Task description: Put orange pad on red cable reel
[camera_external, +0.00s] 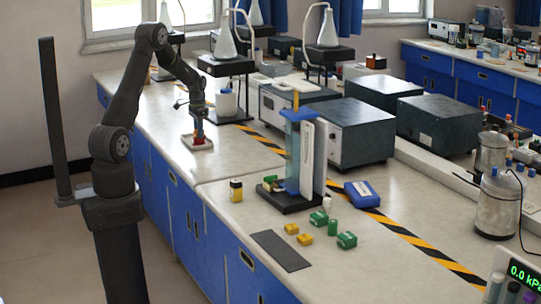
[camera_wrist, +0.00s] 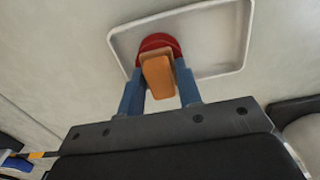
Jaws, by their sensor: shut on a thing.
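The orange pad (camera_wrist: 158,76) is held between the two blue fingers of my gripper (camera_wrist: 159,82) in the wrist view. The red cable reel (camera_wrist: 158,42) shows just past the pad, partly hidden by it. I cannot tell whether the pad touches the reel. The reel is within the rim of a white tray (camera_wrist: 228,70). In the external view my gripper (camera_external: 198,128) points down over the tray (camera_external: 188,145), with the red reel (camera_external: 198,141) right below the fingers. The pad is too small to make out there.
A yellow-and-black battery-like block (camera_external: 236,190) and a blue stand on a black base (camera_external: 290,201) are to the right. Several green and yellow pieces and a dark mat (camera_external: 280,251) lie nearer the front.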

